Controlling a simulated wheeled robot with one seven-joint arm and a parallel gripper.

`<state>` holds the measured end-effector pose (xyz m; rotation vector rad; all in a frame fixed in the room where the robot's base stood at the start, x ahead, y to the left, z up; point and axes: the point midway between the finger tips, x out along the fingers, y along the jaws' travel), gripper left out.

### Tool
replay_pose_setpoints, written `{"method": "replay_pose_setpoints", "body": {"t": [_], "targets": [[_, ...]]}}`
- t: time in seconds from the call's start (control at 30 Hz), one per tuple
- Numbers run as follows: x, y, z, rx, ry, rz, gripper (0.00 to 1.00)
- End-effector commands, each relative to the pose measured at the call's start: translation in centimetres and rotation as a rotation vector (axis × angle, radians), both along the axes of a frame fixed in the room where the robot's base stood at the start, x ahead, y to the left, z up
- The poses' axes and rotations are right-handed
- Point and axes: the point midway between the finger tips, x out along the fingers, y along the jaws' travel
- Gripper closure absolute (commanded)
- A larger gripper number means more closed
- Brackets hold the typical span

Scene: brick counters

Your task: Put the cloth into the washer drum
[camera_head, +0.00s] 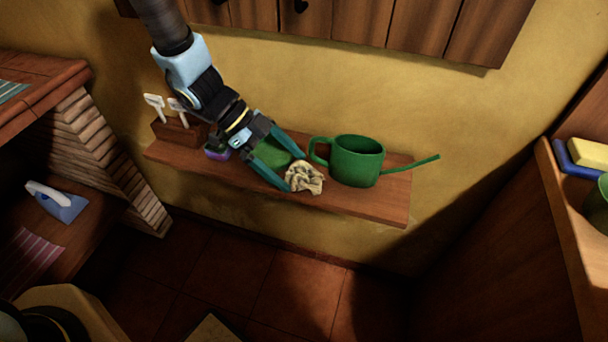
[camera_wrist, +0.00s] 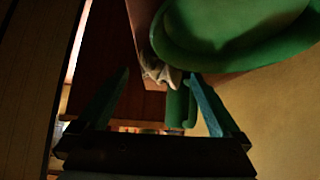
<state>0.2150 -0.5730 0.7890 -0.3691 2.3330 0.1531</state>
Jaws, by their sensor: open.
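A crumpled cream cloth with dark marks (camera_head: 304,178) lies at the front edge of the wooden shelf (camera_head: 390,205), left of the green watering can. It also shows in the wrist view (camera_wrist: 157,71), ahead of the fingers. My gripper (camera_head: 295,174) is open, with its teal fingertips right at the cloth's left side; I cannot tell whether they touch it. In the wrist view the two fingers (camera_wrist: 160,76) are spread with the cloth near the gap between their tips. No washer or drum can be made out.
The green watering can (camera_head: 356,160) stands close right of the cloth. A green rounded vessel (camera_head: 272,150) sits behind my fingers and looms large in the wrist view (camera_wrist: 235,30). A purple item (camera_head: 215,152) and a wooden box with white-handled tools (camera_head: 178,127) are further left.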

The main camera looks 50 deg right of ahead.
Motion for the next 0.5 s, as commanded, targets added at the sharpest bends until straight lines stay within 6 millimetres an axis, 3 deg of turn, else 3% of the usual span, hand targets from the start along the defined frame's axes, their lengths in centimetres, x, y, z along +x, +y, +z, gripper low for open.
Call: {"method": "replay_pose_setpoints", "body": {"t": [0.2, 0.43, 0.5], "targets": [[-1.6, -0.6, -1.7, 0.0, 0.0, 0.001, 0.0], [-1.7, -0.6, -1.9, 0.0, -0.001, 0.001, 0.0], [-1.7, -0.6, -1.8, 0.0, -0.001, 0.001, 0.06]]}}
